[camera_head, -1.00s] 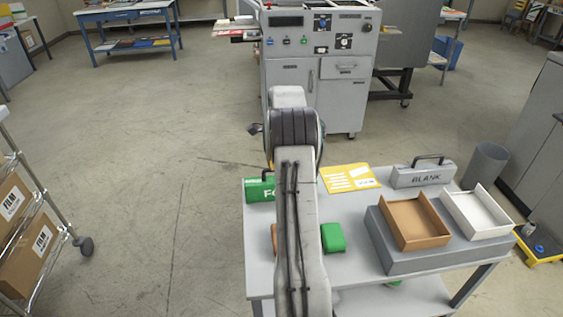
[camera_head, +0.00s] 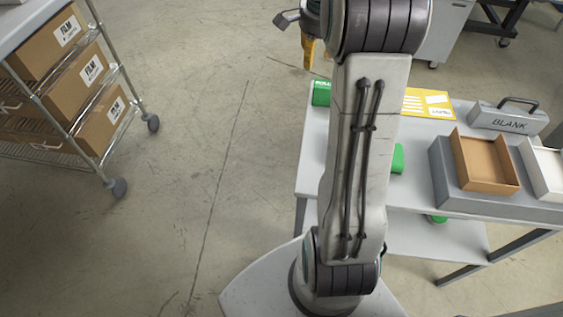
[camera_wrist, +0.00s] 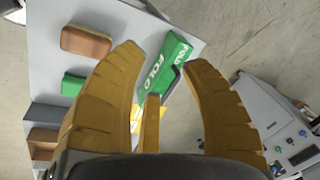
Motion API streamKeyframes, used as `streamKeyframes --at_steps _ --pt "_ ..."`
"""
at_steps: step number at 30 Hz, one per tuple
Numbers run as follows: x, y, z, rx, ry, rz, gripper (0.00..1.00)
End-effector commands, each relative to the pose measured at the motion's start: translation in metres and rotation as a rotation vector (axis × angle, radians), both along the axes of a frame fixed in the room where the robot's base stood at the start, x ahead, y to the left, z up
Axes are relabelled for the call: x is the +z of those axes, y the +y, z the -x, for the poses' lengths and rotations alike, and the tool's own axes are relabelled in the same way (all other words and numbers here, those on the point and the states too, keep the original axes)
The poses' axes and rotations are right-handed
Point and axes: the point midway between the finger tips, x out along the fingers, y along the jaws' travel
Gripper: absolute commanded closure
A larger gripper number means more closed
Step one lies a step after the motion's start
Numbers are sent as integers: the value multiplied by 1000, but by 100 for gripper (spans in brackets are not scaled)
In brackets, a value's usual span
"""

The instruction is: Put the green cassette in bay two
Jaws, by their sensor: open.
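The green cassette (camera_head: 321,93) lies at the far left corner of the table, mostly hidden behind my arm in the head view. In the wrist view the green cassette (camera_wrist: 166,70), with white lettering, appears between and beyond my fingers. My gripper (camera_wrist: 165,56) is open, its yellow fingers spread with nothing held between them. In the head view only a yellow part of my gripper (camera_head: 308,52) shows, beyond the table's left edge. No bay marked two can be made out.
The table (camera_head: 312,165) also holds a grey BLANK cassette (camera_head: 508,119), a yellow sheet (camera_head: 427,104), a brown tray (camera_head: 485,164), a white tray (camera_head: 544,167), a green block (camera_wrist: 73,85) and a brown block (camera_wrist: 86,41). A grey machine (camera_wrist: 270,120) stands beyond. A film rack (camera_head: 103,150) is left.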

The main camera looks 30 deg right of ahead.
Motion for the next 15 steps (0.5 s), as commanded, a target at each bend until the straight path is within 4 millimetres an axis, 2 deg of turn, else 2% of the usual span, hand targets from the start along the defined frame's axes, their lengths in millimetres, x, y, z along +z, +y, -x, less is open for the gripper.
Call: streamKeyframes --at_steps 1,6,12,15 --pt "9 26 10 101 0 17 59" --pt "23 93 48 436 5 79 59" --pt "22 158 107 824 6 159 59" --pt "16 182 137 1002 5 198 59"
